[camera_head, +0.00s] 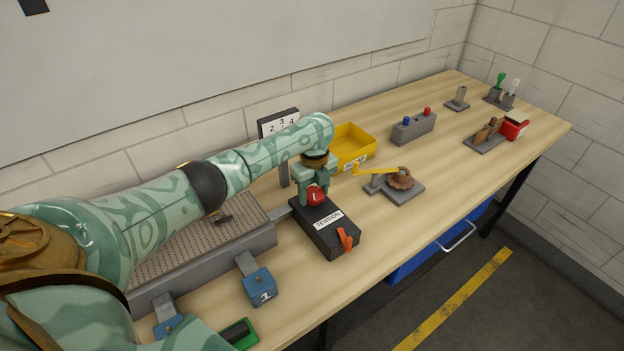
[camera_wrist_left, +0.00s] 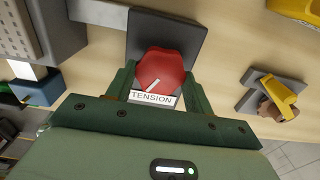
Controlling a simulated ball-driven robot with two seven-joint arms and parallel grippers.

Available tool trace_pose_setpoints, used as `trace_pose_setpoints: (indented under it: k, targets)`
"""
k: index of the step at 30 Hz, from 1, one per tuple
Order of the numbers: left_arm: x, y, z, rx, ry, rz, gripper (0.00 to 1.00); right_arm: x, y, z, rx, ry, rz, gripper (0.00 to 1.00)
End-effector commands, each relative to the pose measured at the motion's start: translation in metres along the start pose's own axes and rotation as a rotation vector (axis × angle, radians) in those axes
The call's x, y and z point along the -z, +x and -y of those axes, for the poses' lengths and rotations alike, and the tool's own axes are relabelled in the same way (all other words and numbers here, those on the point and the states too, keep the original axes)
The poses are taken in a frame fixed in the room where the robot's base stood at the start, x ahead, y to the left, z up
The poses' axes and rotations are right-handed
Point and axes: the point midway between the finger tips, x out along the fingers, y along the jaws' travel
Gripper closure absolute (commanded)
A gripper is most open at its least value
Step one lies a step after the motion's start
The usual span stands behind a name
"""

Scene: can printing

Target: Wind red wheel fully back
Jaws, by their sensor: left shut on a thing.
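The red wheel (camera_head: 315,196) sits on top of a dark box (camera_head: 318,239) labelled TENSION, with an orange lever (camera_head: 345,238) at its front end. In the left wrist view the red wheel (camera_wrist_left: 161,75) is a many-sided knob with a pale pointer line slanting to the lower left. My left gripper (camera_head: 314,194) reaches down over the wheel. In the wrist view its two fingers (camera_wrist_left: 157,80) stand on either side of the wheel, shut on it. Part of the wheel's near side is hidden by the gripper. My right gripper is not in view.
A grey bed with a perforated top (camera_head: 190,243) stands left of the box, with blue clamps (camera_head: 259,286) at its front. A yellow bin (camera_head: 354,146) and a yellow-handled crank (camera_head: 397,181) stand to the right. Bare table lies between the box and the crank.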

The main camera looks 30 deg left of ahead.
Motion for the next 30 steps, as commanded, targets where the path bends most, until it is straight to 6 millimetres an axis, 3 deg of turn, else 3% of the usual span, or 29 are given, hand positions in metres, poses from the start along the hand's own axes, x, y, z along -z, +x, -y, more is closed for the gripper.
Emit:
trace_pose_setpoints:
  k: [3,12,30]
  targets:
    - [0.001,-0.005,0.001,0.0,-0.1,-0.002,0.71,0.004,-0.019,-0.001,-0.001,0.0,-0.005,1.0]
    - [0.001,-0.002,0.001,0.0,-0.298,-0.002,0.71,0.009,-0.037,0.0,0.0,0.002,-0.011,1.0]
    - [0.0,0.001,0.002,0.001,-0.408,-0.001,0.71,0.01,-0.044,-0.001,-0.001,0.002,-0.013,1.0]
